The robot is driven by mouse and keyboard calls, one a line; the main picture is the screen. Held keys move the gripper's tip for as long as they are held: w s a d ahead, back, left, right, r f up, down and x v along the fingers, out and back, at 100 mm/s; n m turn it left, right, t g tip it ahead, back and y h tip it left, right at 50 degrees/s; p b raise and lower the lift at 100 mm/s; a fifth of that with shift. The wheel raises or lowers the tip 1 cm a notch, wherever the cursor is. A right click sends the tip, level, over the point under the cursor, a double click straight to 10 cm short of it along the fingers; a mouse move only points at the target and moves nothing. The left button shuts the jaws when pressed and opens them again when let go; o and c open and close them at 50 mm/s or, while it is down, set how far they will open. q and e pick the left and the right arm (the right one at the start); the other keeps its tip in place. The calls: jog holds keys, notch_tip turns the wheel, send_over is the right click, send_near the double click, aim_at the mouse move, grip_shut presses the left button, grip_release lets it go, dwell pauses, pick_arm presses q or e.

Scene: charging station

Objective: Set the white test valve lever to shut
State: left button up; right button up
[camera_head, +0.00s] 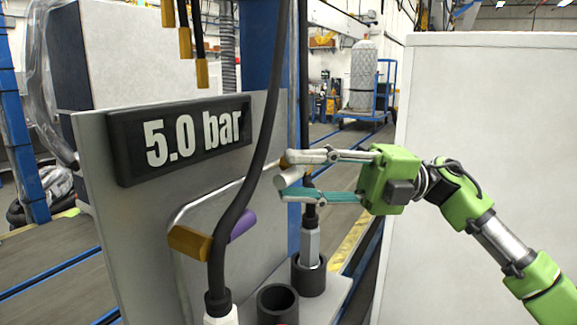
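A short whitish cylinder (289,178), which looks like the white lever's grip, sticks out at the right edge of the grey panel (262,115). My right gripper (290,177) comes in from the right with its two fingers apart, one above and one below the cylinder. The cylinder lies between the fingertips; I cannot tell whether either finger touches it. The lever's pivot is hidden behind the panel edge and fingers. A black display (180,138) on the panel reads 5.0 bar. My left gripper is not in view.
An orange grip (189,243) and a purple grip (243,225) sit lower on the panel. A thick black hose (262,150) hangs in front of it. Black sockets (277,303) stand on the shelf below, one holding a nozzle (309,248). A large white box (480,130) stands behind my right arm.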

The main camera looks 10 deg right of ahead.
aim_at(292, 167)
jog(key=shift+x, duration=1.1)
grip_shut()
jog(key=m+y, duration=0.1)
jog(key=r+m+y, duration=0.1)
jog(key=m, duration=0.1)
jog(key=shift+w+d+r+t, duration=0.1)
jog(key=shift+t, duration=0.3)
jog(key=shift+w+d+r+m+t+y, duration=0.15)
jog(key=shift+r+m+t+y, duration=0.2)
jog(key=shift+m+t+y, duration=0.6)
jog(key=shift+w+d+r+m+t+y, duration=0.15)
jog(key=shift+r+m+t+y, duration=0.25)
jog(key=shift+m, duration=0.95)
jog(key=shift+a, duration=0.1)
